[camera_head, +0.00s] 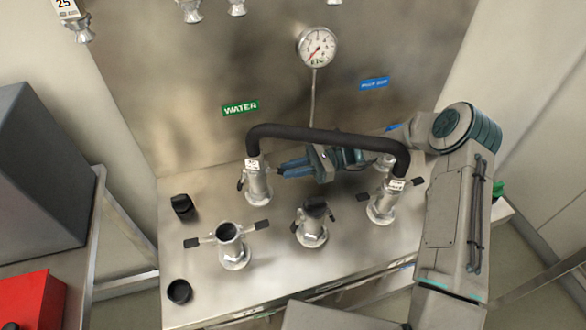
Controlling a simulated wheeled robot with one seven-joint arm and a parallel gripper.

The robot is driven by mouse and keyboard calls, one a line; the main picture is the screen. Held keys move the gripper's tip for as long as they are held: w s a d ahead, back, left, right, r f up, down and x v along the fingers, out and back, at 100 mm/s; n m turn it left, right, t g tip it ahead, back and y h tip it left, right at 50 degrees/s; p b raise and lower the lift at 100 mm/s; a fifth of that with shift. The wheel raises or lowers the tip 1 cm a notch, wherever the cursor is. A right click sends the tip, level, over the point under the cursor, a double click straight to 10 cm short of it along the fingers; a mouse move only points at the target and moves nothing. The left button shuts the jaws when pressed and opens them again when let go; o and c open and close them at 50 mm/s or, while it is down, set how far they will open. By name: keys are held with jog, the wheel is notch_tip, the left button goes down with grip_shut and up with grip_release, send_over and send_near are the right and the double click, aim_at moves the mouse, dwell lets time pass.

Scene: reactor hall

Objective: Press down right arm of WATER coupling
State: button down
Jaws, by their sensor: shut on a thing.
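The WATER coupling (258,185) is the metal hose coupling below the green WATER label (240,108). Its left arm (240,184) hangs down against its side. My gripper (284,168) comes in from the right under the black hose (325,134), its blue fingers pointing left at the coupling's right side. The fingers are shut at the place of the coupling's right arm, which they hide, so its angle cannot be told.
The hose arches over my gripper to a second coupling (383,205) on the right. An open coupling with spread arms (232,245) and a capped one (312,228) stand in front. Black caps (183,206) sit at left. A pressure gauge (317,47) is on the back panel.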

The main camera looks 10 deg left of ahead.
jog(key=c, duration=1.3)
grip_release()
jog(key=shift+r, duration=0.1)
